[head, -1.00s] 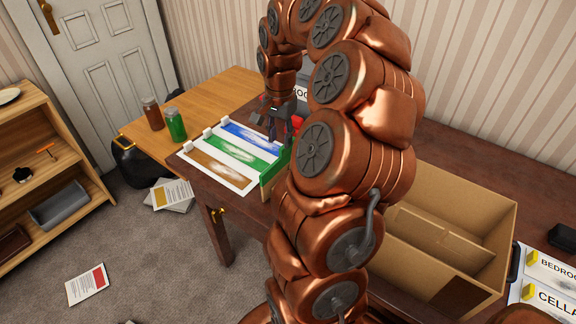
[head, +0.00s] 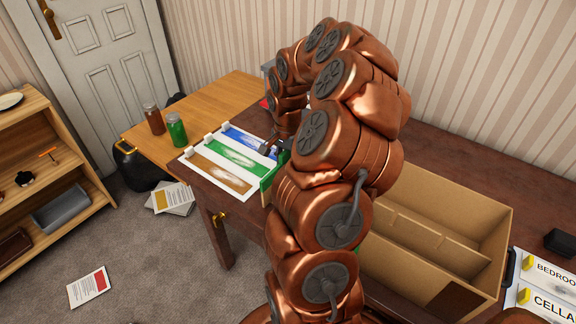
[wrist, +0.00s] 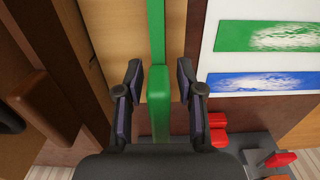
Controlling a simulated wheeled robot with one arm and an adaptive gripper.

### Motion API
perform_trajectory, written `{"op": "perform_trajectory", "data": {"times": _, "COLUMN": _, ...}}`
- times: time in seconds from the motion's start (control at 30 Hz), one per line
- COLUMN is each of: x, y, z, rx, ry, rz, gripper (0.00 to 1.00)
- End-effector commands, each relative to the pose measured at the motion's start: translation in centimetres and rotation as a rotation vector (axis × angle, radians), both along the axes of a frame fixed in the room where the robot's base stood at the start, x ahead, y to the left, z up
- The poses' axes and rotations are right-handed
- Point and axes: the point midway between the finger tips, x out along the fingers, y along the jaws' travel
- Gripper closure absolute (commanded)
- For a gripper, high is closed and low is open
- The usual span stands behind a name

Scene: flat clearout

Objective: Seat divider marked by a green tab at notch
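The divider with the green tab (wrist: 159,88) shows in the wrist view as a long green strip running away from the tab. My gripper (wrist: 158,82) is open, with one finger on each side of the tab and a visible gap on both sides. An open cardboard box (head: 487,213) with an inner partition (head: 430,232) stands right of my arm. I cannot make out the notch.
The swatch sheet (head: 196,181) lies left of the green panel. A brown jar (head: 154,119) and a green jar (head: 177,131) stand on the lighter table (head: 222,100). Label cards (head: 545,299) and a black block (head: 560,242) lie right of the box. Red parts (wrist: 215,130) show near my gripper.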

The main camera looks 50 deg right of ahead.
Motion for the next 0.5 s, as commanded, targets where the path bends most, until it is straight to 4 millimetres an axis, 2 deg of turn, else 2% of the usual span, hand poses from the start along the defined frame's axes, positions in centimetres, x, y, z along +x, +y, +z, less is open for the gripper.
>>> {"op": "perform_trajectory", "data": {"times": 0.23, "x": 0.05, "y": -0.07, "z": -0.21, "rx": -0.002, "ry": -0.002, "rz": -0.001, "gripper": 0.64}}
{"op": "perform_trajectory", "data": {"times": 0.5, "x": 0.04, "y": -0.06, "z": -0.20, "rx": -0.002, "ry": -0.002, "rz": -0.001, "gripper": 0.92}}
